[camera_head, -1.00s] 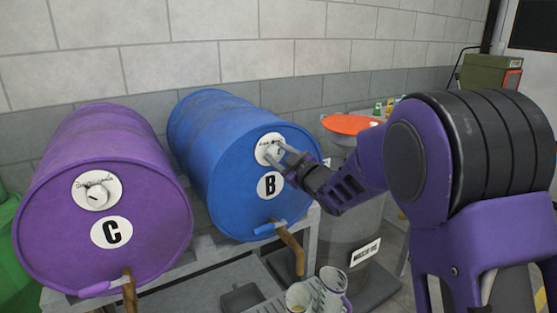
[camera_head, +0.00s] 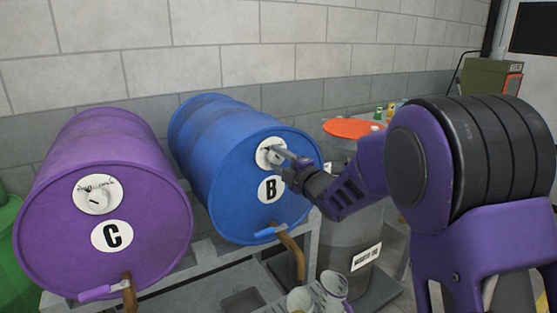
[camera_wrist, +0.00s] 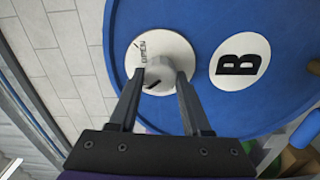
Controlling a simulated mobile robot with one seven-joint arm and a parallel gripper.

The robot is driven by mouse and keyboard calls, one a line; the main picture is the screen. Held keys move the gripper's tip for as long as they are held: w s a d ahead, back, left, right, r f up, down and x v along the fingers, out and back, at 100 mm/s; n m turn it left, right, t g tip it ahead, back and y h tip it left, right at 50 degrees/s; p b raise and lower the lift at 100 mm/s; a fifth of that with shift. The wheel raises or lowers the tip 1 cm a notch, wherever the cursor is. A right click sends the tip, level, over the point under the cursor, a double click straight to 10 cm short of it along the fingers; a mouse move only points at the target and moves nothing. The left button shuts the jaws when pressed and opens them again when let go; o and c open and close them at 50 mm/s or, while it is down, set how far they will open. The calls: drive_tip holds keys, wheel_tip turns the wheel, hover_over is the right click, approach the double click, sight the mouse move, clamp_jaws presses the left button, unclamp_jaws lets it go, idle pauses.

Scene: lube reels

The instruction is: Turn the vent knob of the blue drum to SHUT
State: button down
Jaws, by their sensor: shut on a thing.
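The blue drum (camera_head: 222,165) lies on its side on a rack, its round face marked B toward me. Its vent knob (camera_wrist: 155,76) is a pale round knob on a white dial plate (camera_wrist: 174,42) near the top of that face. My gripper (camera_wrist: 158,78) is shut on the knob, one finger on each side, and it also shows at the drum face in the head view (camera_head: 277,154). The word OPEN reads on the plate beside the knob. A dark pointer mark shows on the knob. The SHUT label cannot be made out.
A purple drum (camera_head: 105,190) marked C lies to the left, with its own dial (camera_head: 97,195). A blue tap (camera_head: 270,232) sticks out below the blue drum's label. Jugs (camera_head: 328,290) stand below, and a grey waste bin (camera_head: 345,250) with an orange lid (camera_head: 353,127) stands at right.

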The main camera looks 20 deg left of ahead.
drive_tip(key=shift+n, duration=0.6)
drive_tip(key=shift+c, duration=1.8)
unclamp_jaws()
drive_tip(key=shift+d, duration=0.1)
drive_tip(key=v, duration=1.7)
drive_tip(key=shift+s, duration=0.2)
